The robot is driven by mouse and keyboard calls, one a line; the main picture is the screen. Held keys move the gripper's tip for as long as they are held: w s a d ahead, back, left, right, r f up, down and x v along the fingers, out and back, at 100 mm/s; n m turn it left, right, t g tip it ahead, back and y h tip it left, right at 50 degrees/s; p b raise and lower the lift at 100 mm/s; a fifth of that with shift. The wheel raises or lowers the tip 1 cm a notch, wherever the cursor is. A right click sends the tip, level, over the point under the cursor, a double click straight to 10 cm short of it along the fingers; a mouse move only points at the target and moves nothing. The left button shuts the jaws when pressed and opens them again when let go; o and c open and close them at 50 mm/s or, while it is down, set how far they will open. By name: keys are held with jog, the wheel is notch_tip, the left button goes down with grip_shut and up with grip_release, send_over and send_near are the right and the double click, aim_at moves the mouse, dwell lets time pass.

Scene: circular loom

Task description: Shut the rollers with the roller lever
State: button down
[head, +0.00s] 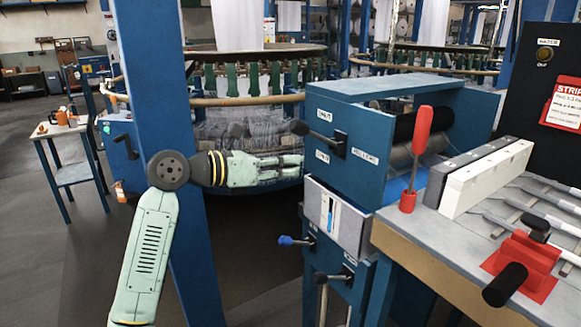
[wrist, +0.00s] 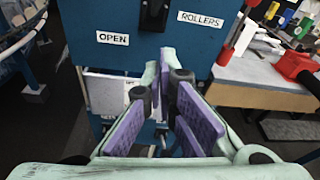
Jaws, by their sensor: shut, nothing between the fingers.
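The roller lever (head: 318,135) is a dark bar with a black knob on the left face of a blue housing (head: 365,125). It points left and slightly up, between a small upper label and a lower one. In the wrist view its black part (wrist: 154,15) shows at the top edge, beside the OPEN (wrist: 113,38) and ROLLERS (wrist: 200,18) labels. Dark and grey rollers (head: 402,155) show partly inside the housing; their gap is unclear. My gripper (head: 301,160) is shut and empty, just left of the housing and below the knob. Its purple-padded fingers (wrist: 165,88) face the panel.
A blue-knobbed lever (head: 287,240) and a black-knobbed one (head: 322,277) sit lower on the machine. A red-handled tool (head: 416,155) stands on the bench (head: 405,228) at right. A blue post (head: 150,70) rises behind my arm. Open floor lies at left.

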jog(key=r+b+v, duration=0.1)
jog(key=v, duration=0.7)
